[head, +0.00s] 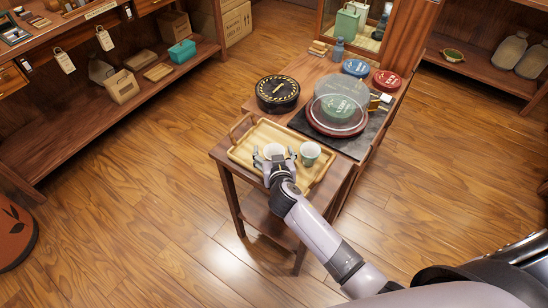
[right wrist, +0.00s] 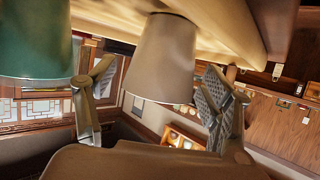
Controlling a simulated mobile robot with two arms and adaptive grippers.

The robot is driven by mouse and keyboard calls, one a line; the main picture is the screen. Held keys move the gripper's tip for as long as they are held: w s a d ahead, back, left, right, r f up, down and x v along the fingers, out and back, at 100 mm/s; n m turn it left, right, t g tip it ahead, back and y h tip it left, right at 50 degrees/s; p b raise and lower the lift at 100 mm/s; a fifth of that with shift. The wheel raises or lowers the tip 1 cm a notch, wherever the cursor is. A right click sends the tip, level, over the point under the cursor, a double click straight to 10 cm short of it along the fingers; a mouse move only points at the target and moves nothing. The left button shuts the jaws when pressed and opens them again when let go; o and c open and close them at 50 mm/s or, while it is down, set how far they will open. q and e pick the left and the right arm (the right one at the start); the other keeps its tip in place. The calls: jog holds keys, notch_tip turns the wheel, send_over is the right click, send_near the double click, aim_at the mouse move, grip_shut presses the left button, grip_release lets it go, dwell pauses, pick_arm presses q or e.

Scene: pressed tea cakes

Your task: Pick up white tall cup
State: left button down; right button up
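The white tall cup (head: 274,149) stands upright on the wooden tray (head: 243,134), at its front middle. My right gripper (head: 274,158) is at this cup, with one finger on each side. In the right wrist view the pale cup (right wrist: 163,58) appears between the two spread fingers (right wrist: 160,92). Gaps show beside it, so the gripper looks open around it, not closed on it. A green cup (head: 311,153) stands just to the right on the same tray; it also shows at the left of the right wrist view (right wrist: 36,40). My left gripper is not in view.
Behind the tray, a black round tin (head: 277,93) and a clear dome (head: 341,104) over a tea cake crowd the table. Blue (head: 356,67) and red (head: 387,79) tins stand further back. Open wooden floor (head: 140,190) lies to the left.

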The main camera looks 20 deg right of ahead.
jog(key=c, duration=1.2)
